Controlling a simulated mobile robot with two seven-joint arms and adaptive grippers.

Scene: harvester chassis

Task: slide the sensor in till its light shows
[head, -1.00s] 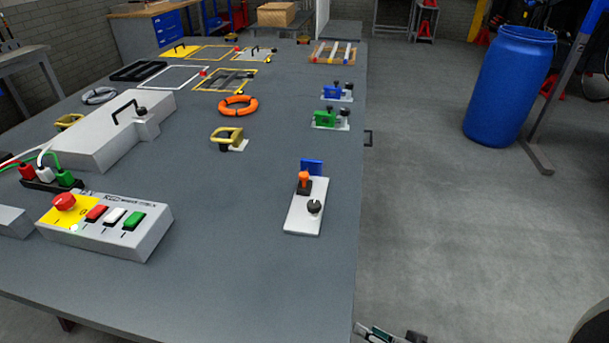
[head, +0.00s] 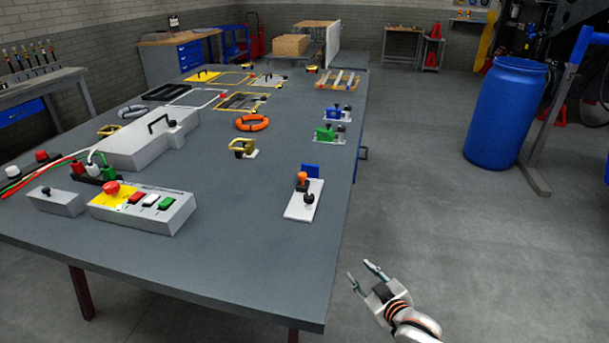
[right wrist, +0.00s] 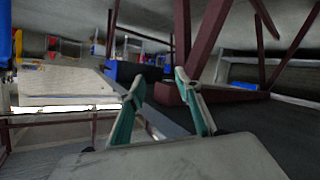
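A white plate (head: 297,213) lies near the right edge of the grey table. On it stand an orange-topped part (head: 302,177), which looks like the sensor, and a black knob (head: 309,198) in front of it. I cannot make out a light on the sensor. My right gripper (head: 362,269) is open and empty, off the table's right edge, in front and to the right of the white plate. Its two open fingers also show in the right wrist view (right wrist: 160,84). My left gripper is not in view.
The grey table (head: 240,260) is bare at its front. A button box (head: 145,208) and a grey housing (head: 150,145) stand to the left. Green (head: 325,135) and blue (head: 337,114) fixtures sit farther back. A blue barrel (head: 503,112) stands on the floor at right.

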